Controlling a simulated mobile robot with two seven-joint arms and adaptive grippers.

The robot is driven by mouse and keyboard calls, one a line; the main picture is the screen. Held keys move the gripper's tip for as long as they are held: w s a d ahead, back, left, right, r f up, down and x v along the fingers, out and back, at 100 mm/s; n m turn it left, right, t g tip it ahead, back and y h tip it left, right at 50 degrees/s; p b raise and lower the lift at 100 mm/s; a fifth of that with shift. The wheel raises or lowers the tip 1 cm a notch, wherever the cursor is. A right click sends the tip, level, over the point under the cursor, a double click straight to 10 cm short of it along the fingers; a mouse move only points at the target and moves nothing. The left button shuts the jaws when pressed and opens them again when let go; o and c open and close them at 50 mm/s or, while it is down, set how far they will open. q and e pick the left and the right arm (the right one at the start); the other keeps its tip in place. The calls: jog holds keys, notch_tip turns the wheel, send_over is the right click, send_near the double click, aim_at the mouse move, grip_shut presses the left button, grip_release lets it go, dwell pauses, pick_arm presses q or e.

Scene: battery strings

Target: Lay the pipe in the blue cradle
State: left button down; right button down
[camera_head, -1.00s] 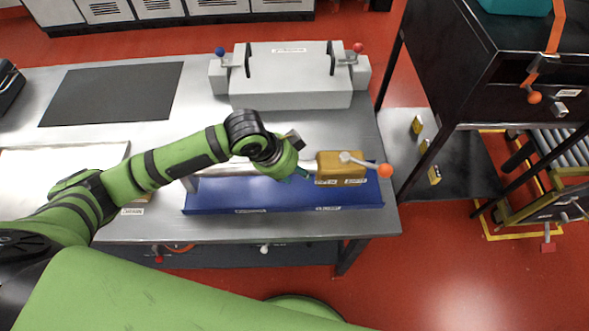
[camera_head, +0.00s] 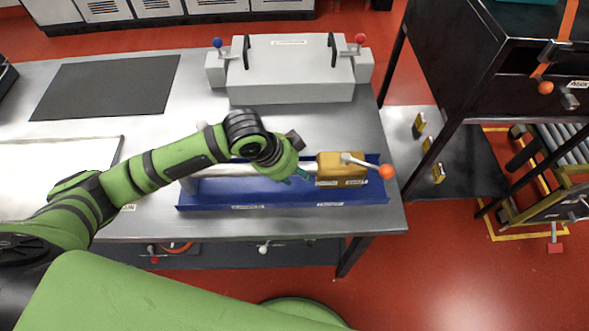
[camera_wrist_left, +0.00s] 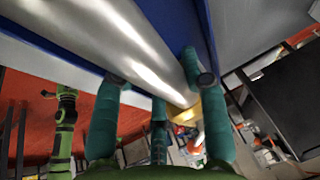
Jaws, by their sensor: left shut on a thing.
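The pipe (camera_head: 221,170) is a silver tube lying lengthwise along the long blue cradle (camera_head: 225,195) on the metal table. In the left wrist view the pipe (camera_wrist_left: 125,45) crosses close in front of my fingers, with the blue cradle (camera_wrist_left: 75,45) behind it. My left gripper (camera_head: 298,172) is over the cradle, left of a yellow block. Its teal fingers (camera_wrist_left: 158,95) are shut on the pipe. The gripper hides part of the pipe, and I cannot tell whether the pipe rests fully on the cradle. My right gripper is not in view.
The yellow block (camera_head: 340,164) with an orange-knobbed lever (camera_head: 386,171) stands at the cradle's right end. A grey fixture (camera_head: 290,75) with two levers stands at the table's back. A dark mat (camera_head: 108,87) lies back left. A black cabinet (camera_head: 475,60) stands right.

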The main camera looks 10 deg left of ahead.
pick_arm(q)
jog(key=shift+w+f, duration=0.1)
jog(key=shift+f, duration=0.25)
dwell(0.3)
jog(key=c, duration=0.6)
grip_release()
jog(key=shift+s+f, duration=0.2)
jog(key=shift+s, duration=0.05)
jog(key=v, duration=1.2)
jog(key=shift+r, duration=0.2)
